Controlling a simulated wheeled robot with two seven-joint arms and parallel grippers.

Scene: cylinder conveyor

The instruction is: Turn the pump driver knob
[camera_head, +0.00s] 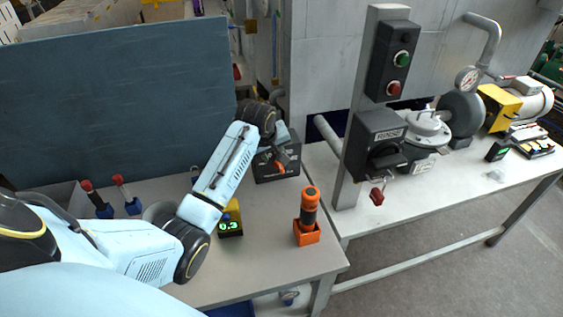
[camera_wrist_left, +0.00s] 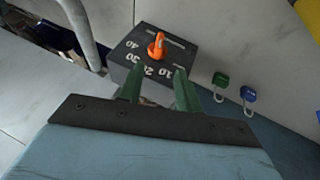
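The pump driver is a dark grey box (camera_head: 288,174) on the left table, partly hidden behind my left arm in the head view. In the left wrist view, the box (camera_wrist_left: 181,58) shows white numbers and an orange knob (camera_wrist_left: 157,45) on its face. My left gripper (camera_wrist_left: 158,82) has its two green fingers spread with a gap between them. They point at the box, and the knob shows beyond the gap, apart from the fingertips. In the head view, my left gripper (camera_head: 284,156) is in front of the box. My right gripper is not in view.
An orange-and-black cylinder (camera_head: 309,207) stands in an orange holder near the table's right edge. A yellow device with a green display (camera_head: 231,227) sits below my arm. A grey post (camera_head: 353,130) with switch boxes stands to the right. A blue-grey panel (camera_head: 110,100) rises behind the table.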

